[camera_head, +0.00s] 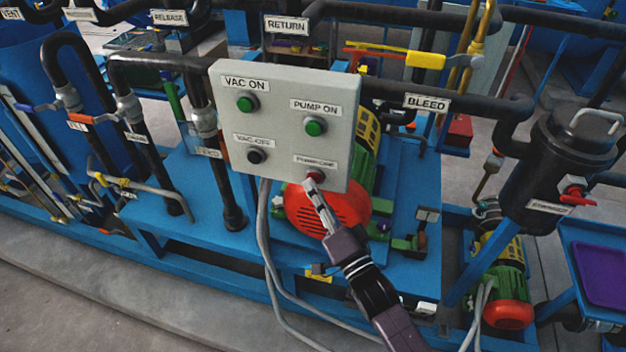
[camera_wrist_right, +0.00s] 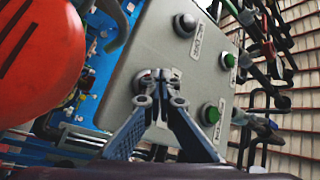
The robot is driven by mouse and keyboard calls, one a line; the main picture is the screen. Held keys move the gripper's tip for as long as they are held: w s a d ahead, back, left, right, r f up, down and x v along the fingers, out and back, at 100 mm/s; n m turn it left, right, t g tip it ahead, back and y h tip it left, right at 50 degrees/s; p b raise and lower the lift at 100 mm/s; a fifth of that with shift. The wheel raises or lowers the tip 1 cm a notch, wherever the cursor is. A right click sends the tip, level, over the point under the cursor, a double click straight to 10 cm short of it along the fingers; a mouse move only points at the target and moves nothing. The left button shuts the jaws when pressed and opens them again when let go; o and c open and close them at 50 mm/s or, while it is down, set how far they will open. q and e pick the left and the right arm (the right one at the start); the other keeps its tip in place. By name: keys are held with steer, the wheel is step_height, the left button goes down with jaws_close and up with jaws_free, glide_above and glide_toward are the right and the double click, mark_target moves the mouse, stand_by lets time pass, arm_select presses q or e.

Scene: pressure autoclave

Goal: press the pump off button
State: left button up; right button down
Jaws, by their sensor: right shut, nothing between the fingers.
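The grey control box (camera_head: 285,120) faces me in the head view. The red pump off button (camera_head: 315,176) sits at its lower right, under a label that is hard to read. My right gripper (camera_head: 312,188) is shut and empty, with its tips at the red button. My left gripper is not in view.
The green pump on button (camera_head: 315,127) is above the red one. The green vac on button (camera_head: 247,102) and black vac off button (camera_head: 256,156) are to the left. A red-ended motor (camera_head: 330,212) is behind and below the box. Pipes surround it.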

stand_by(0.5)
steer(key=shift+s+a+p, duration=0.2)
steer(key=shift+s+p, duration=0.15)
steer(key=shift+s, duration=0.45)
steer(key=s, duration=0.1)
steer(key=s+a+p, duration=0.1)
steer(key=s, duration=0.2)
steer(key=shift+s+a+p, duration=0.3)
steer(key=shift+s, duration=0.05)
stand_by(0.4)
